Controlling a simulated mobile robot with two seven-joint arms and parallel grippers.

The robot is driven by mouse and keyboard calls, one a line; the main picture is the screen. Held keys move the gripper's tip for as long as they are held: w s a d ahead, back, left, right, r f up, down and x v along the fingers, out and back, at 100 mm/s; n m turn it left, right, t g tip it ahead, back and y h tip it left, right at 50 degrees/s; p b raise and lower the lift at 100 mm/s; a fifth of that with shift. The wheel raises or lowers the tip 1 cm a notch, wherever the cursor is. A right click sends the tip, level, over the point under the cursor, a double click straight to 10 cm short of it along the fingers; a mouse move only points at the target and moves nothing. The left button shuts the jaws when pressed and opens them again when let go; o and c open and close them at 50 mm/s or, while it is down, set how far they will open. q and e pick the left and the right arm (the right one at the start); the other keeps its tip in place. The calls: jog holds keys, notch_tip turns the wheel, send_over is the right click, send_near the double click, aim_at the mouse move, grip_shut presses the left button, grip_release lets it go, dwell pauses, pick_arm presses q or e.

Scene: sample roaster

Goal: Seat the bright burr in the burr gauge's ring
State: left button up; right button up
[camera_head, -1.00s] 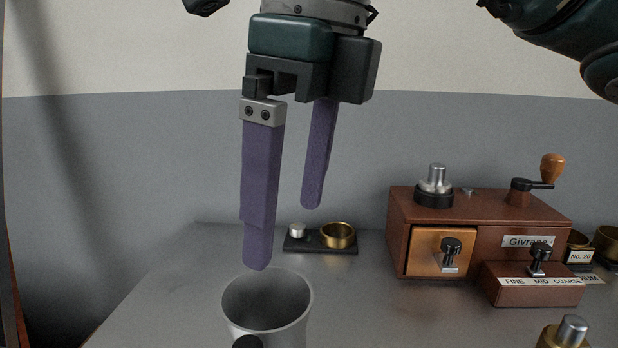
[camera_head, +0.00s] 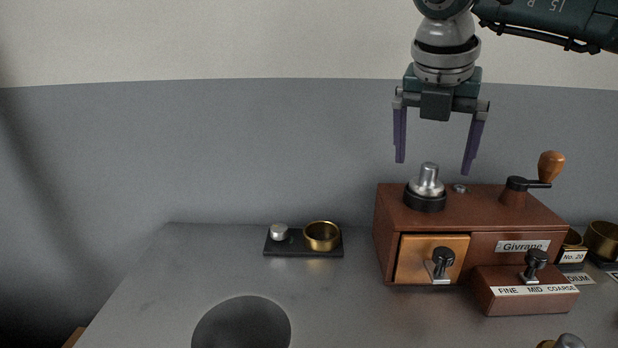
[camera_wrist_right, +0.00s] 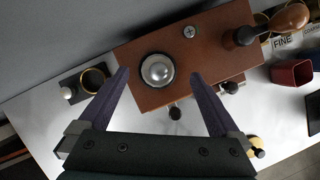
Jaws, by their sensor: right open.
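The bright burr (camera_head: 428,178), a silver stepped cone, sits upright in a black collar (camera_head: 425,201) on top of the brown grinder box. It also shows from above in the right wrist view (camera_wrist_right: 157,70). The burr gauge (camera_head: 290,252) is a dark plate left of the box, with an empty-looking brass ring (camera_head: 322,237) and a silver knob (camera_head: 279,232). My right gripper (camera_head: 433,166) is open and empty, pointing down above the burr. In the right wrist view the burr shows between its fingertips (camera_wrist_right: 160,73), with gaps on both sides. My left gripper is out of view.
The grinder box (camera_head: 500,205) has a wooden-handled crank (camera_head: 550,167) at its right and a drawer (camera_head: 417,262) in front. A smaller labelled block (camera_head: 525,295) stands before it. Brass cups (camera_head: 602,240) are at the right edge. A dark round shape (camera_head: 242,325) lies front left.

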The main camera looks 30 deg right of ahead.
aim_at(430, 165)
jog(key=x, duration=0.3)
jog(key=shift+w+f, duration=0.1)
jog(key=shift+f, duration=0.05)
jog(key=shift+c, duration=0.3)
grip_shut()
dwell(0.4)
